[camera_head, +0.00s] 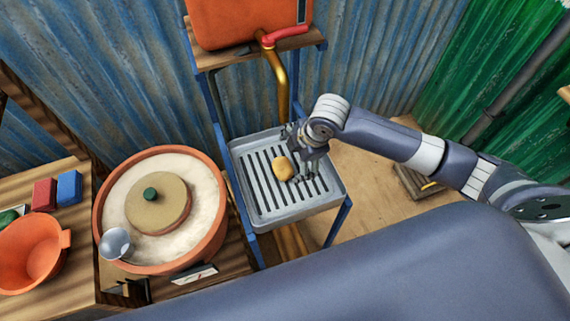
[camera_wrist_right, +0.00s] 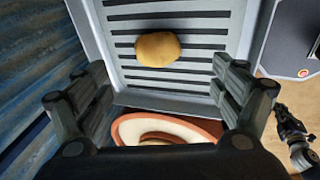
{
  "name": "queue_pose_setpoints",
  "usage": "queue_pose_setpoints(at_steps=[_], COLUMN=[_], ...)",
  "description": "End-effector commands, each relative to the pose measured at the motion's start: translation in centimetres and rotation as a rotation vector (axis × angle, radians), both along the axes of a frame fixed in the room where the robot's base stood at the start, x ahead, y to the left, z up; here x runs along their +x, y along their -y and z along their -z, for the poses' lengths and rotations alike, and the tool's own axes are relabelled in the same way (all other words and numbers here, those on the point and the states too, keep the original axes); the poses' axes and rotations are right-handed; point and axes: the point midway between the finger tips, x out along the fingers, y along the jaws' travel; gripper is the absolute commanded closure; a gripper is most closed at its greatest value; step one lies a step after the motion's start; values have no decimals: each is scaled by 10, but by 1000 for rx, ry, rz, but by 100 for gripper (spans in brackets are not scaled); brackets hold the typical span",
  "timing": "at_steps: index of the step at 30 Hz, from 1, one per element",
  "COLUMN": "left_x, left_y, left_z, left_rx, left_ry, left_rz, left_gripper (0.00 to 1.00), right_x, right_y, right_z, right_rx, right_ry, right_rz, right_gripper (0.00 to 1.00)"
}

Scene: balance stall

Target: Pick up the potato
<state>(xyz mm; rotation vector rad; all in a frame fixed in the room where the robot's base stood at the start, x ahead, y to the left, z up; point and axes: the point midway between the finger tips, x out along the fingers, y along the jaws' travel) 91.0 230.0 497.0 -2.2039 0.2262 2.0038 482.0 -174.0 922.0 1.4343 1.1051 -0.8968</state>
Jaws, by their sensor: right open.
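The potato (camera_head: 283,168) is yellow-brown and rounded. It lies on the grey slatted metal tray (camera_head: 325,197) under the tap. In the right wrist view the potato (camera_wrist_right: 158,49) lies ahead of and between the spread fingers, apart from both. My right gripper (camera_head: 302,172) is open and empty, above the tray and just right of the potato. In the wrist view its fingers (camera_wrist_right: 165,85) stand wide on either side.
A brass tap (camera_head: 279,85) with a red handle hangs behind the tray. An orange-rimmed round tub (camera_head: 217,175) with a lid stands left. An orange bowl (camera_head: 32,250), a red block (camera_head: 44,194) and a blue block (camera_head: 69,188) are on the wooden table further left.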

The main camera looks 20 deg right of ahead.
Motion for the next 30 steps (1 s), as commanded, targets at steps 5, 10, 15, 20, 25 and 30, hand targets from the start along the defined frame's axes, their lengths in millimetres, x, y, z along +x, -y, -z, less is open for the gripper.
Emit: queue_pose_setpoints(at_steps=[5, 10, 15, 20, 25, 30], left_x=[-1, -2, -2, -2, -3, -3], left_y=[-1, -4, -5, -5, -6, -6], left_z=[-3, -6, -7, -13, -21, -22], left_rx=[1, 5, 6, 7, 7, 7], left_ry=[-1, -3, -3, -4, -5, -5], left_rz=[0, 1, -1, -2, -2, -3], left_gripper=[100, 100, 100, 100, 100, 100], right_x=[6, 14, 17, 21, 28, 33], right_y=[-1, -6, -8, -11, -17, -19], right_z=[16, 39, 51, 60, 78, 95], right_rx=[-5, -5, -6, -5, -6, -6], right_ry=[-5, -2, -1, -2, -3, -1], right_rz=[-8, -6, -8, -6, -6, -7], right_gripper=[12, 12, 12, 12, 12, 12])
